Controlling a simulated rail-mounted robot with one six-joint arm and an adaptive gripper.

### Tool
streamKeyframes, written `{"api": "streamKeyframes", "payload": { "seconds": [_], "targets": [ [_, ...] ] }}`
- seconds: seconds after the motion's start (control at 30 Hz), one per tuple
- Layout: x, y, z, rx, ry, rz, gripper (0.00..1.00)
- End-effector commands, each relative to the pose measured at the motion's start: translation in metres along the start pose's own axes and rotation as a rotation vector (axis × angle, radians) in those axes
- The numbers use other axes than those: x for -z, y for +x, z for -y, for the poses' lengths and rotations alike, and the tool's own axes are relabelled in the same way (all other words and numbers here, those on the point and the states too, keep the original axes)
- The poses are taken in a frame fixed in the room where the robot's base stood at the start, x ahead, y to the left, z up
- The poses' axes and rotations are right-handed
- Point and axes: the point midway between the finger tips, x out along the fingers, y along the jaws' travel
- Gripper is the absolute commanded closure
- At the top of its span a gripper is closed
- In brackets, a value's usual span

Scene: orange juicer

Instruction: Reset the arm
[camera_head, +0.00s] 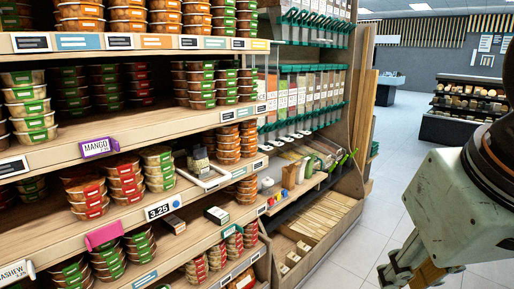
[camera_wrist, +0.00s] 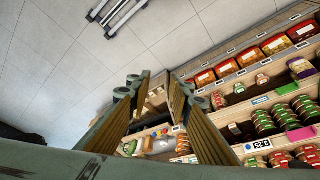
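My arm and gripper show at the right edge of the head view. A pale green-grey wrist housing hangs over the aisle floor, and part of my gripper (camera_head: 412,272) is cut off by the bottom edge. In the wrist view my gripper (camera_wrist: 158,90) shows two ribbed brown fingers with a clear gap between them. Shelf goods and floor show through the gap, and nothing is held. The fingers are apart from the shelf unit (camera_head: 120,150) on the left of the head view; it also shows tilted in the wrist view (camera_wrist: 235,88).
The shelves hold stacked tubs with green and red labels (camera_head: 126,180), price tags and a small grey-green item (camera_head: 199,160) on a white tray. A bin section (camera_head: 310,215) stands beyond. Tiled floor (camera_head: 365,240) is open in the aisle. A dark display counter (camera_head: 462,108) stands at the back right.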

Motion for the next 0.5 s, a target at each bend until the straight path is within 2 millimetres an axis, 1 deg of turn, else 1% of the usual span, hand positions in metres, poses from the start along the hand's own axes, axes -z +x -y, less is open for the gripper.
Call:
{"api": "streamKeyframes", "payload": {
  "seconds": [0.1,0.2,0.33,0.5],
  "targets": [
    [-0.020,-0.008,0.005,0.013,0.013,0.018,0.81],
    [-0.033,-0.013,0.008,0.021,0.020,0.032,0.81],
    [-0.042,-0.015,0.010,0.026,0.025,0.044,0.81],
    [-0.044,-0.016,0.011,0.028,0.026,0.046,0.81]
  ]
}}
